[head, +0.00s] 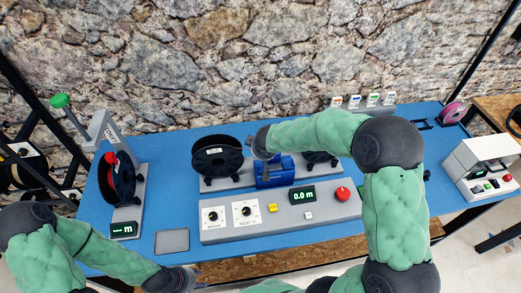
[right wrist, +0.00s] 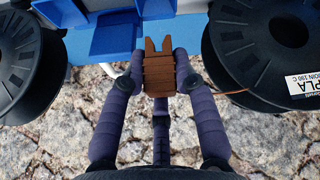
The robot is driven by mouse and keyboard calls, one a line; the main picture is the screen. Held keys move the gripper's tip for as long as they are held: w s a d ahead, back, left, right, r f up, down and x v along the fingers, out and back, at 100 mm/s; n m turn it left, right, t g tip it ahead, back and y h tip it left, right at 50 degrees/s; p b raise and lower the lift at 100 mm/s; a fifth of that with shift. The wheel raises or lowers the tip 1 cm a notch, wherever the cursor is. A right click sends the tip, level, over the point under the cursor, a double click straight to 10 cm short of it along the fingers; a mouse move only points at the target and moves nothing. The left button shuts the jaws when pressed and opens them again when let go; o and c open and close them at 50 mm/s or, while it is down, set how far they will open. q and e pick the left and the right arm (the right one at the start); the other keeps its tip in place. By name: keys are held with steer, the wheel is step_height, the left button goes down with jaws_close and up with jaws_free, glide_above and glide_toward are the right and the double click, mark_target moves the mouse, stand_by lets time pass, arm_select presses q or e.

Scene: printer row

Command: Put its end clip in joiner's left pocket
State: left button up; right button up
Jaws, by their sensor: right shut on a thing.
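A brown ridged end clip (right wrist: 159,80) with two prongs is between the fingertips of my right gripper (right wrist: 158,68), which is shut on it. A thin orange-brown strand runs from beside the clip towards the spool on the right in the right wrist view. The blue joiner (head: 275,173) stands between two black spools in the head view. It also shows in the right wrist view (right wrist: 112,40), just ahead of the clip and apart from it. My right gripper hangs over the joiner's left side in the head view; its fingers are mostly hidden. My left gripper (head: 188,279) is low at the front edge; its fingers are unclear.
A black spool (head: 217,158) stands left of the joiner; another (head: 320,157) is partly behind my right arm. A grey control panel (head: 280,216) with dials lies in front. A grey pad (head: 172,241) lies front left. A lever stand (head: 105,130) is at the left.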

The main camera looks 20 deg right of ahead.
steer(key=shift+f+b, duration=0.6)
steer(key=shift+f, duration=0.75)
step_height(320, 180, down, 2)
steer(key=shift+b, duration=1.25)
steer(key=o, duration=0.8)
steer(key=v, duration=1.2)
